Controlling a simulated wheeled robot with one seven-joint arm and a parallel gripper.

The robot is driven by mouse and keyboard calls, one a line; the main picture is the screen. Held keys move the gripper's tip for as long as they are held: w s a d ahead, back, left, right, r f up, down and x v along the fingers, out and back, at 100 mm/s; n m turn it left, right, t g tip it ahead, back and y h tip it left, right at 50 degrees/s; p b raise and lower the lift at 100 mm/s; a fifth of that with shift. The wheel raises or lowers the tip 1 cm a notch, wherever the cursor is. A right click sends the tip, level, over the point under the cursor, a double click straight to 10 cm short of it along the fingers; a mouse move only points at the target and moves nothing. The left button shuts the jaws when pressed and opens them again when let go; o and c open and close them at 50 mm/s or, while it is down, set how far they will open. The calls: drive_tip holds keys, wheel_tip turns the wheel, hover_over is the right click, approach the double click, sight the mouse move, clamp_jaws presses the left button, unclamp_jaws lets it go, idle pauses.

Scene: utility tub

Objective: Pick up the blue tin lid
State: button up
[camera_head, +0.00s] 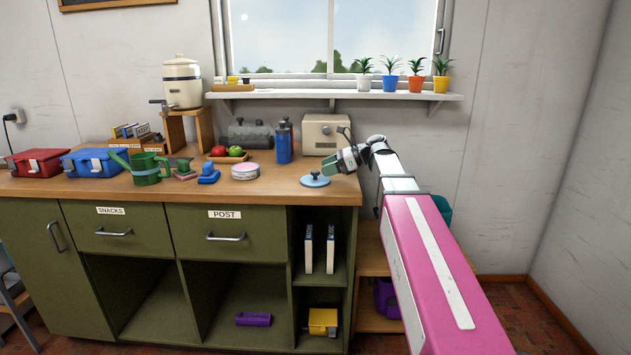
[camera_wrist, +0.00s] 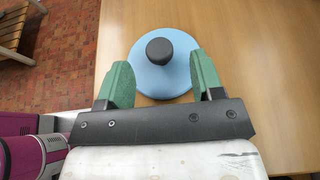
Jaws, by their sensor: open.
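The blue tin lid (camera_head: 314,180) is a light blue disc with a dark round knob. It lies flat on the wooden counter near the right front corner. In the wrist view the lid (camera_wrist: 178,78) lies just past my fingertips, with its knob roughly centred between them. My gripper (camera_head: 328,168) is at the lid's right side, low over the counter. In the wrist view my gripper (camera_wrist: 163,72) has its two green fingers apart, with nothing held between them. Whether the fingers touch the lid cannot be told.
The wooden counter (camera_head: 275,187) has a front edge close to the lid. A pink-and-white tin (camera_head: 245,171), a blue stapler-like object (camera_head: 209,174) and a fruit tray (camera_head: 227,157) stand to the left.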

sight(315, 171)
drive_tip(key=x, duration=0.4)
drive_tip(key=shift+d, duration=0.1)
drive_tip(key=c, duration=1)
drive_tip(key=shift+r, duration=0.15)
